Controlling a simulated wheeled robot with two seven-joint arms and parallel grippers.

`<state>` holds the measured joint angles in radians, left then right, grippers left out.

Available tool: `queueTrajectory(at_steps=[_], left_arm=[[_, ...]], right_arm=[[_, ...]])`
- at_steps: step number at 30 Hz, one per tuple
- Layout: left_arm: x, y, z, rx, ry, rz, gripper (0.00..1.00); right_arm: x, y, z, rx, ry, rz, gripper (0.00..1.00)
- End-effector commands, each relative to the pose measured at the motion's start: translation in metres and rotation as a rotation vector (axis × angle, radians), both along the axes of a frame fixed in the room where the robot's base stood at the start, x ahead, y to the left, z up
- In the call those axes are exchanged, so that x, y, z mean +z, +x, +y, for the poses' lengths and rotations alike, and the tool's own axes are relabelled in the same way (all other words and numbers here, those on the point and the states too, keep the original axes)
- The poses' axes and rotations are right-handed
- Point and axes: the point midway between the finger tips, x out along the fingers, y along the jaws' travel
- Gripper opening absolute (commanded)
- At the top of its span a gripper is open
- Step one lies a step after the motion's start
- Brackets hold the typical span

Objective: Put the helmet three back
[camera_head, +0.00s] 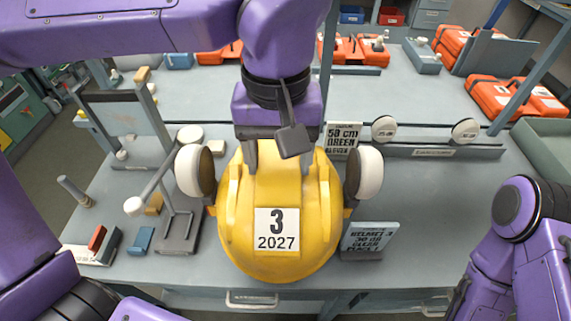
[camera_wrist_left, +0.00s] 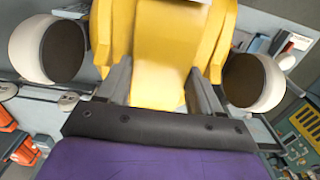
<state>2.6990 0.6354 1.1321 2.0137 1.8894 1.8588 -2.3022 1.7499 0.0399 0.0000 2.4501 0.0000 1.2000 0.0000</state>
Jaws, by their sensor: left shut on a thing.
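The yellow helmet (camera_head: 282,190) bears a white label with "3" and "2027" and has a white ear cup with a dark pad on each side. It is in the middle of the head view, over the front part of the grey table. My left gripper (camera_head: 280,150) comes down from above and is shut on the helmet's top ridge. In the left wrist view the two fingers (camera_wrist_left: 160,85) sit on either side of the yellow ridge (camera_wrist_left: 158,50). I cannot tell whether the helmet touches the table. My right arm shows at the right edge, but its gripper is not visible.
A blue sign (camera_head: 369,238) reading "HELMET 3" stands just right of the helmet. A grey stand (camera_head: 180,230) is at left. Orange cases (camera_head: 505,98) lie at the back right.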

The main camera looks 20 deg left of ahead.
Motion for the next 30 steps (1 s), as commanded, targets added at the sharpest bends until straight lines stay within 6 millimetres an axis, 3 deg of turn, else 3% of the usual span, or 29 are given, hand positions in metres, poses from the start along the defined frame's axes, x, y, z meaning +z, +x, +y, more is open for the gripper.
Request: queueTrajectory(at_steps=[13,18,30], left_arm=[[-0.031,0.076,0.022,0.003,0.000,0.001,0.00],[-0.062,0.099,0.029,0.002,0.000,0.002,0.00],[-0.102,0.125,0.036,0.000,0.001,0.000,0.00]], right_arm=[[0.027,0.000,0.000,0.000,0.000,0.000,0.43],[0.032,0.000,0.000,0.000,0.000,0.000,0.43],[0.039,0.000,0.000,0.000,0.000,0.000,0.43]])
